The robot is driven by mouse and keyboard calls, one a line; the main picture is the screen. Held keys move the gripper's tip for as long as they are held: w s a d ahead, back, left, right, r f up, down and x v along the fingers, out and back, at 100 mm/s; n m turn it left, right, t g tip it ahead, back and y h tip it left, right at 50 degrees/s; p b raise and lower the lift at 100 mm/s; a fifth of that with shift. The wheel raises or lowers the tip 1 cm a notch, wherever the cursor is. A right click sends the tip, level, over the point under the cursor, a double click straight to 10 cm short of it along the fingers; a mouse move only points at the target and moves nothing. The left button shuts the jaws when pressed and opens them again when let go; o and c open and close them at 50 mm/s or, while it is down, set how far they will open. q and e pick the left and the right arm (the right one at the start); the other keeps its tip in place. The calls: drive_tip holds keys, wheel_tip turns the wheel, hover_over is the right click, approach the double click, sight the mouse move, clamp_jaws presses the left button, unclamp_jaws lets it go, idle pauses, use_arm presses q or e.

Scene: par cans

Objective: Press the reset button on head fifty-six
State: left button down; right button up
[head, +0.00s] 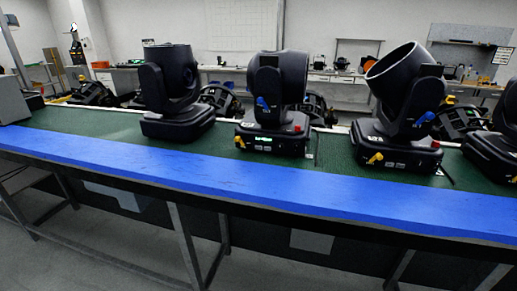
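Several black moving-head lights stand in a row on a green-topped bench. The left head (178,92) is turned so that no controls show on its base. The right head (400,95) is tilted and has a yellow lever (375,158), a blue lever (425,118) and a red button (435,144). Number labels are too small to read. Neither gripper is in view.
A blue strip (250,181) runs along the bench's front edge. Another head (495,142) is cut off at the right edge. A grey box (10,100) stands at the left end. More dark equipment (92,94) lies behind the row. The green top (95,122) is clear at left.

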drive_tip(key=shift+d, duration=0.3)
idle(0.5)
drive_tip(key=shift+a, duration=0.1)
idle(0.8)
